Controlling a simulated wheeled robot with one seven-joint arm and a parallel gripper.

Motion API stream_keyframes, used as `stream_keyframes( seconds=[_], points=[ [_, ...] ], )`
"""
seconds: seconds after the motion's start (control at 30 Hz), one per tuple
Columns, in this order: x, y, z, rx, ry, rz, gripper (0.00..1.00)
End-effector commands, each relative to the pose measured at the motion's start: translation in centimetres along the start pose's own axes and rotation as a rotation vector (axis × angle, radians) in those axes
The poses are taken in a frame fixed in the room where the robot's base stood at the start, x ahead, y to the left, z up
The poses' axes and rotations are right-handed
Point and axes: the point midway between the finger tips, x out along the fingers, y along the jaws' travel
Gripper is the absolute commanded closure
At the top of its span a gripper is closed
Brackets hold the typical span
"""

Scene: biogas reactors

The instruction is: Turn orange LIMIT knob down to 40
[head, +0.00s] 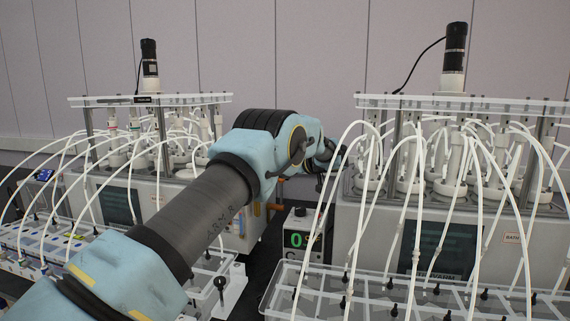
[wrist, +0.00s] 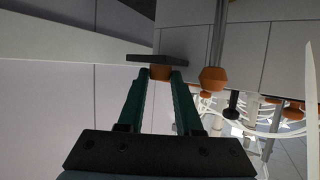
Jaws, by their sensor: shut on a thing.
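In the wrist view an orange knob (wrist: 160,72) sits between the two dark green fingertips of my gripper (wrist: 159,78), which is shut on it. A flat dark plate lies just beyond the knob. A second orange knob (wrist: 211,79) stands apart to the right at the end of a grey rod. I cannot read any label or scale on either knob, so I cannot tell the setting. In the head view my arm reaches between the two reactors and hides the grasp. Small orange parts (head: 281,184) show beneath my arm's far end.
White tubes arch over clear racks (head: 350,285) in front. Cables and tubes crowd the wrist view's right side.

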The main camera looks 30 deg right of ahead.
Motion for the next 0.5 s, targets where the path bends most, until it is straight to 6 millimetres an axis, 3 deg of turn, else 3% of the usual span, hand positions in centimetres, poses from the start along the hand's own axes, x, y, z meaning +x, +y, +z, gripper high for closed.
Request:
stream_keyframes(
  seconds=[0.33, 0.37, 0.5],
  points=[
    [-0.04, 0.05, -0.16, -0.005, 0.002, -0.002, 1.0],
    [-0.04, 0.05, -0.16, -0.005, 0.002, -0.002, 0.64],
    [-0.03, 0.02, -0.12, -0.004, 0.001, -0.003, 0.53]
  ],
)
